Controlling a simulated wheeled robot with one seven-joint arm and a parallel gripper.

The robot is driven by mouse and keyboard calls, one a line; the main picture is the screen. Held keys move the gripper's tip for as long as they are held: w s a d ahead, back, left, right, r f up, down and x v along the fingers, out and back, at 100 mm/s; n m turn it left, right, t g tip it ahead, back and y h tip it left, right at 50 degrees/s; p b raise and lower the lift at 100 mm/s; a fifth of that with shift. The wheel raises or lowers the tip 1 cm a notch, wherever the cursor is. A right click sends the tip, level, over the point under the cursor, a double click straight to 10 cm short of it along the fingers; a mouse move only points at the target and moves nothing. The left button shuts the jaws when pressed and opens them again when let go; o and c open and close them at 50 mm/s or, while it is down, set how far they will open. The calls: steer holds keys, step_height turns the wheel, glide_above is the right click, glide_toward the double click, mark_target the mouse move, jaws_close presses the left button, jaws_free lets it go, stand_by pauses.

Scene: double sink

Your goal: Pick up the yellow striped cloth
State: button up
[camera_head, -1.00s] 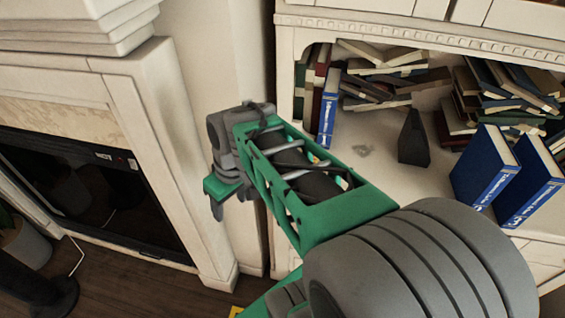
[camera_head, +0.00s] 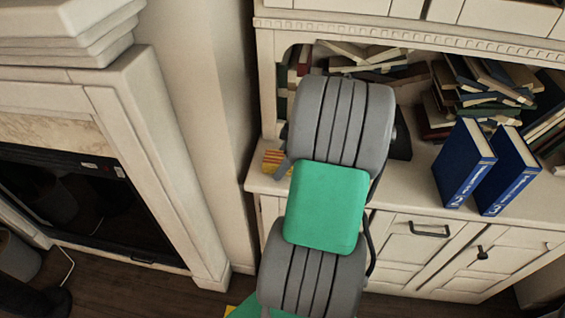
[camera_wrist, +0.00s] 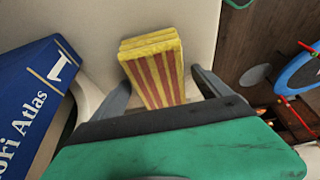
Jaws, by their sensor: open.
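The yellow striped cloth (camera_wrist: 152,68) is a folded, layered block, yellow with red-brown stripes, on the pale cabinet top. In the wrist view it shows between the two grey fingers of my gripper (camera_wrist: 162,78). The fingers are apart, and I cannot tell whether they touch the cloth. The cloth's near end is hidden by the gripper body. In the head view the cloth (camera_head: 270,161) shows at the left front corner of the cabinet top, partly covered by my arm, which also hides most of my gripper.
A blue atlas (camera_wrist: 30,115) stands close at the left in the wrist view. Two blue books (camera_head: 465,165) stand farther right on the cabinet top (camera_head: 415,190), with piled books behind. The cabinet edge drops to brown floor. A fireplace (camera_head: 85,205) stands at the left.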

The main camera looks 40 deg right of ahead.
steer(key=shift+c, duration=0.4)
steer(key=c, duration=1.5)
steer(key=shift+r, duration=0.6)
steer(key=s+a+r, duration=0.2)
steer(key=s+r, duration=0.1)
steer(key=r, duration=0.1)
steer(key=s+a+r, duration=0.3)
steer(key=s, duration=0.1)
steer(key=s+a+r, duration=0.3)
steer(key=s+r, duration=0.1)
steer(key=shift+s+a+r+p, duration=0.15)
steer(key=shift+a+r+p, duration=0.05)
steer(key=shift+r+p, duration=0.15)
